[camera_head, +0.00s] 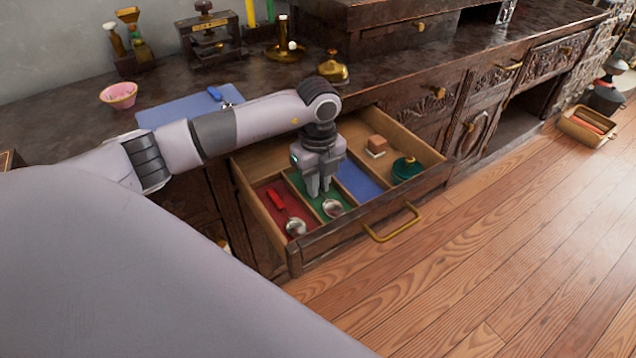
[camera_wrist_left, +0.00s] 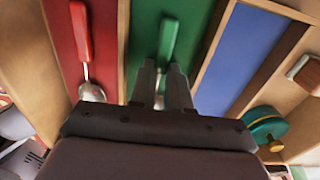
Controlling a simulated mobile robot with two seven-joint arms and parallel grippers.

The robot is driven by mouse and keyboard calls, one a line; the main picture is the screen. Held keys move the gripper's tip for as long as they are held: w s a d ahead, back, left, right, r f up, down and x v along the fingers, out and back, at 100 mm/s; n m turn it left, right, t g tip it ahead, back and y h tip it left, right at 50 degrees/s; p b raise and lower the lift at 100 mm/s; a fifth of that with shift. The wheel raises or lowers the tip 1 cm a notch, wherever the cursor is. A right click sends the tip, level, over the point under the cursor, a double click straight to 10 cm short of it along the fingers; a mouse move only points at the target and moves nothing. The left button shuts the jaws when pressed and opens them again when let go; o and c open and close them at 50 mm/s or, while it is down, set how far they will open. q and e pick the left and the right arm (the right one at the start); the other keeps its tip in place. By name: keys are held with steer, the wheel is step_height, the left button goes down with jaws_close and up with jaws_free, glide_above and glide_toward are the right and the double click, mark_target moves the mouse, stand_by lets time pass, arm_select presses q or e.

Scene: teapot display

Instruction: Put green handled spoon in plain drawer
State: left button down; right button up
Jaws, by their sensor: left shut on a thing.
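The open drawer (camera_head: 345,226) has a plain dark front with a brass handle and is divided into red, green, blue and bare wood sections. The green handled spoon lies in the green section; its bowl (camera_head: 333,208) shows in the head view and its green handle (camera_wrist_left: 168,38) in the wrist view. My left gripper (camera_head: 319,190) points down into that section, its fingers (camera_wrist_left: 161,75) shut on the spoon. Part of the spoon is hidden by the fingers. My right gripper is not in view.
A red handled spoon (camera_head: 295,226) lies in the red section. A teal lidded item (camera_head: 406,168) and a small block (camera_head: 377,143) sit in the bare wood section. The blue section is empty. Above, the counter holds a blue mat (camera_head: 165,113) and pink bowl (camera_head: 118,95).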

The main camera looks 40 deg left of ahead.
arm_select(q)
steer(key=c, duration=1.1)
jaws_free()
step_height(320, 180, up, 5)
steer(key=shift+r+p, duration=0.1)
steer(key=shift+p, duration=0.75)
step_height(320, 180, up, 7)
steer(key=p, duration=0.1)
steer(key=shift+p, duration=0.3)
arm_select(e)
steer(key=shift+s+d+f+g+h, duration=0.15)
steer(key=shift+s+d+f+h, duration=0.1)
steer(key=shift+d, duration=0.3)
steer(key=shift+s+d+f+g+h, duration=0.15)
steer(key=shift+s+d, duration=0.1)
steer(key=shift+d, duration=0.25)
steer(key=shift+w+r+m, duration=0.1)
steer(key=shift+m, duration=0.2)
